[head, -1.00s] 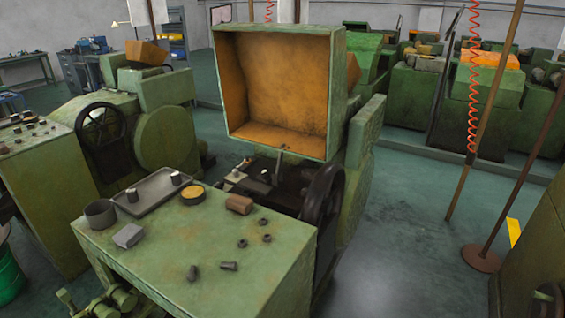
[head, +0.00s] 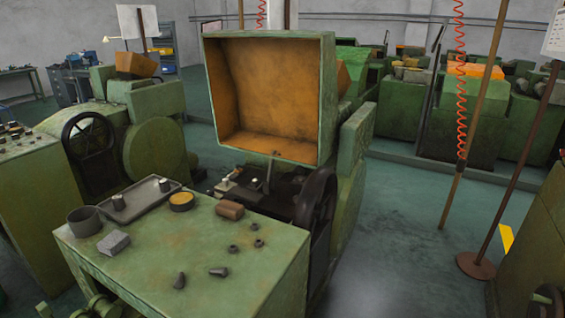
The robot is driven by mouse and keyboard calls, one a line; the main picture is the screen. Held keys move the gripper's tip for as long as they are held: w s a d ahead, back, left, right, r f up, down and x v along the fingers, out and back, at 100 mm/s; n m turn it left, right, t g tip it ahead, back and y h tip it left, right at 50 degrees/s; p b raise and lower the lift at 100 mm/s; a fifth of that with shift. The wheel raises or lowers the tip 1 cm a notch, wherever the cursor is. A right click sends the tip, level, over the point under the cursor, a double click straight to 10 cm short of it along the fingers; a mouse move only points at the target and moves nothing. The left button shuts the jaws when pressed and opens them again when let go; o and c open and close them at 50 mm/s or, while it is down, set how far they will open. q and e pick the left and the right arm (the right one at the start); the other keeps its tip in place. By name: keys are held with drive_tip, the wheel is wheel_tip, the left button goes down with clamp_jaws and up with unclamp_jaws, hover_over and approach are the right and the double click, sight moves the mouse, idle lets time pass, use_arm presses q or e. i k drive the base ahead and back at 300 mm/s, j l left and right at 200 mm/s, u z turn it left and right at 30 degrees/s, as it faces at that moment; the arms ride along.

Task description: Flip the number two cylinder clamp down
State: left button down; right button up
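A green heading machine stands in the middle of the head view, with a large square hood (head: 270,98) open toward me and orange-brown inside. Below the hood is a dark work area with small metal parts and a thin upright lever (head: 269,176). A small light block (head: 226,186) sits at its left side. The cylinder clamps are too small and dark to tell apart, so I cannot tell which is number two or how it stands. Neither of my grippers is in view.
A dark handwheel (head: 316,208) is right of the work area. Open floor (head: 390,230) lies further right.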

sight(271, 164)
drive_tip(key=i+l, duration=0.25)
drive_tip(key=l, duration=0.2)
drive_tip(key=i+l+u, duration=0.1)
drive_tip(key=i+l, duration=0.15)
drive_tip(key=l, duration=0.2)
drive_tip(key=i+l, duration=0.25)
drive_tip(key=l, duration=0.2)
drive_tip(key=i+l, duration=0.2)
drive_tip(key=l, duration=0.25)
drive_tip(key=i+l+u, duration=0.1)
drive_tip(key=i+l, duration=0.15)
drive_tip(key=l, duration=0.2)
drive_tip(key=i+l, duration=0.2)
drive_tip(key=l, duration=0.3)
drive_tip(key=i+l+u, duration=0.1)
drive_tip(key=i+l, duration=0.15)
drive_tip(key=l, duration=0.2)
drive_tip(key=i+l, duration=0.2)
drive_tip(key=l, duration=0.3)
